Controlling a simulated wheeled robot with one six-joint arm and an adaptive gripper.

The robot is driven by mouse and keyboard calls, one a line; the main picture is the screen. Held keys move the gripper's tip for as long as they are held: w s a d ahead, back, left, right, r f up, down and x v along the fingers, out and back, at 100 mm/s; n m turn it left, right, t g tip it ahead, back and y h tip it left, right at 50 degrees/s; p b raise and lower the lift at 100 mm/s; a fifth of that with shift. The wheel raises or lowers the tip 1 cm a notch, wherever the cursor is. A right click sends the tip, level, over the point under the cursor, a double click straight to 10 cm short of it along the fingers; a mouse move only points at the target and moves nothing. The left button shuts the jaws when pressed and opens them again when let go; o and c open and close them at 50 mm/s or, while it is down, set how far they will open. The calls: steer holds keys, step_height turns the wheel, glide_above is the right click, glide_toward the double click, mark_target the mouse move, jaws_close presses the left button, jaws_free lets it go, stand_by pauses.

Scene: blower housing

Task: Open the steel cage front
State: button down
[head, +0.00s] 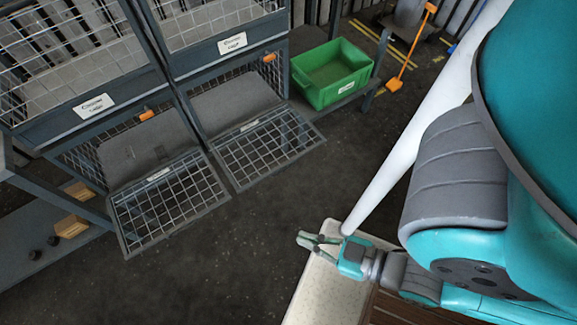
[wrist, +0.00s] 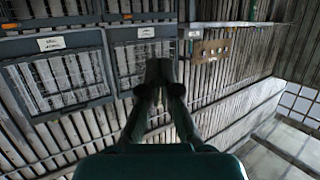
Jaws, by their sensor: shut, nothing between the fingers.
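Two lower mesh cage fronts hang folded down and outward in the head view, a left one (head: 168,199) and a right one (head: 266,150). Their cages stand open behind them. The name labels, left (head: 95,106) and right (head: 232,43), are too small to read surely, so I cannot tell which is the steel cage. My gripper (head: 303,239) is shut and empty, apart from both fronts, to the right of and nearer than them. In the wrist view its fingers (wrist: 159,88) are together, with mesh panels (wrist: 60,80) and (wrist: 145,60) beyond.
A green crate (head: 333,73) sits on a low shelf right of the cages. Orange latches (head: 147,115) and (head: 269,58) are on the frame. Small wooden blocks (head: 72,227) lie at left. A pale surface (head: 325,290) is beneath my gripper. Dark floor between is clear.

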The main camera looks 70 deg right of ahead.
steer(key=w+d+f+m+g+h, duration=0.1)
steer(key=w+d+f+m, duration=0.15)
steer(key=f+m, duration=0.65)
steer(key=w+d+f+m+g+h, duration=0.25)
steer(key=f+m, duration=0.45)
steer(key=f, duration=0.4)
steer(key=w+d+f+m+g+h, duration=0.15)
steer(key=d+f+m, duration=0.25)
steer(key=f+m, duration=0.55)
steer(key=w+d+f+m+t+h, duration=0.1)
steer(key=w+d+f+m, duration=0.4)
steer(key=d, duration=0.5)
steer(key=w+d+f+m+t+h, duration=0.1)
steer(key=w+d+f+m, duration=0.4)
steer(key=w+d+m, duration=0.4)
steer(key=d+m, duration=0.2)
steer(key=m, duration=0.1)
steer(key=shift+f, duration=0.2)
steer(key=shift+w+d+r, duration=0.1)
steer(key=shift+r, duration=1.25)
steer(key=shift+w+r, duration=0.1)
steer(key=shift+r, duration=1.2)
